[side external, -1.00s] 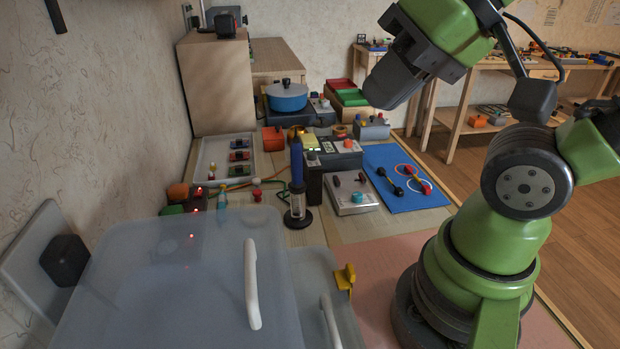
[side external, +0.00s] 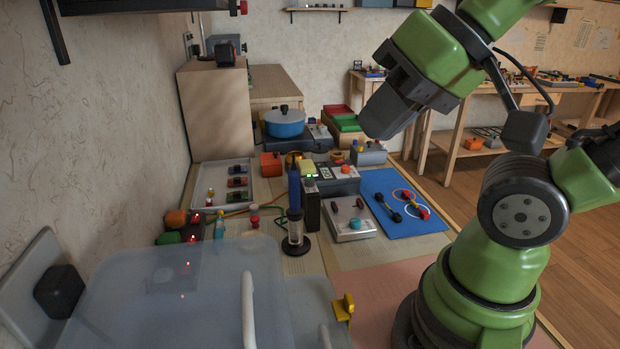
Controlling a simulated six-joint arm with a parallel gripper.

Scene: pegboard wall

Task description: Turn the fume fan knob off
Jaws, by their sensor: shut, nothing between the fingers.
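A dark hood-like box (side external: 140,6) juts from the left wall at the top edge of the side external view, partly cut off. A small dark knob-like part with red on it (side external: 241,8) sits at its right end; I cannot tell for sure that it is the fume fan knob, or how it is turned. My gripper (side external: 370,130) is in the upper middle, pointing down and left. Its dark fingers are shut and empty. It is well apart from the hood, above the bench, and touches nothing.
The bench holds a blue pot (side external: 285,122), a white box with a teal knob (side external: 350,220), a blue mat (side external: 399,203) and a grey tray (side external: 224,182). A translucent lidded panel with a white handle (side external: 248,300) fills the lower left. A wooden cabinet (side external: 215,112) stands below the hood.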

